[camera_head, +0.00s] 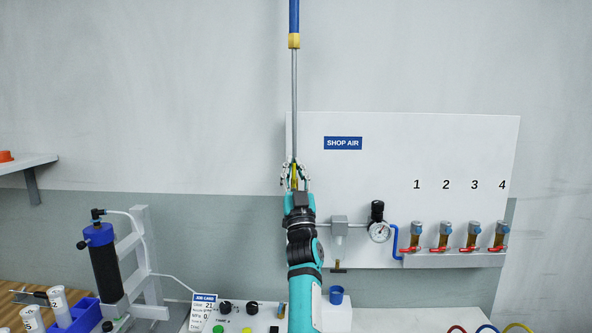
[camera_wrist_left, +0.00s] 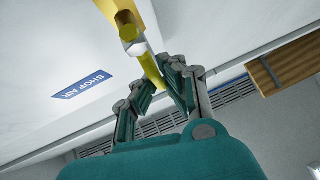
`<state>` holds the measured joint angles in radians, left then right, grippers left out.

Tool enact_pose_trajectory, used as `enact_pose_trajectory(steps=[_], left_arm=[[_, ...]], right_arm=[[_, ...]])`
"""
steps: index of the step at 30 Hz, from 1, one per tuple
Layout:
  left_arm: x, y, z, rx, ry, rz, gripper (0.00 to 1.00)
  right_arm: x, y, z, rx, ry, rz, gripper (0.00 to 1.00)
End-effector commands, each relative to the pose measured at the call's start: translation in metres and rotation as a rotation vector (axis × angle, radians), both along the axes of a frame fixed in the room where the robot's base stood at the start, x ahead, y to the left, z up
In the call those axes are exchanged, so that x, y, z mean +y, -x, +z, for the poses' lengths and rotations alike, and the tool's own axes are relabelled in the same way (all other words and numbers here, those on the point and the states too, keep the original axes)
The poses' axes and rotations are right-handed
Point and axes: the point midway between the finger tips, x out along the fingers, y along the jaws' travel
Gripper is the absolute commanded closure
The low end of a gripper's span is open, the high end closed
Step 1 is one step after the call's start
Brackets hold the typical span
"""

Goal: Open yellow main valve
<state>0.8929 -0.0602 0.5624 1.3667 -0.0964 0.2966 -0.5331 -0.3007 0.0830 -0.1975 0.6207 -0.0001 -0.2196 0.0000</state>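The yellow main valve's lever (camera_head: 294,174) shows in the head view at the lower end of the vertical pipe, by the left edge of the white SHOP AIR panel. In the left wrist view the yellow lever (camera_wrist_left: 152,69) hangs from the brass-coloured valve body (camera_wrist_left: 127,22). My left gripper (camera_head: 294,170) reaches up to the valve from below. Its fingers (camera_wrist_left: 160,82) stand apart, one on each side of the lever's end. I cannot tell whether either finger touches it. My right gripper is in neither view.
The SHOP AIR panel (camera_head: 345,180) carries a gauge (camera_head: 379,232) and several red-handled outlet valves (camera_head: 440,249) to the right. A black filter cylinder (camera_head: 104,268) stands lower left. The wall left of the pipe is clear.

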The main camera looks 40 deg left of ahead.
Motion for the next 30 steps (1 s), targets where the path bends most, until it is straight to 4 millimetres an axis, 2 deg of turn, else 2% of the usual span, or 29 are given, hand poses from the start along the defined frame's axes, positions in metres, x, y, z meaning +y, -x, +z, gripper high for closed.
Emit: enact_pose_trajectory(steps=[7,9,14,23,30], left_arm=[[0.002,0.000,-0.005,0.005,0.003,0.003,1.00],[0.002,0.000,-0.004,0.005,0.003,0.003,0.88],[0.001,0.000,-0.003,0.003,0.001,0.001,0.68],[-0.001,0.001,-0.003,0.002,0.000,0.000,0.68],[-0.020,0.018,-0.030,0.006,0.002,-0.002,0.68]], right_arm=[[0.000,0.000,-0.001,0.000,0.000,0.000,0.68],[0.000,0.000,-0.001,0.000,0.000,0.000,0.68],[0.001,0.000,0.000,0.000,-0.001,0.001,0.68],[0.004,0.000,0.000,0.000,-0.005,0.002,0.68],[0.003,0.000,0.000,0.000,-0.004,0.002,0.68]])
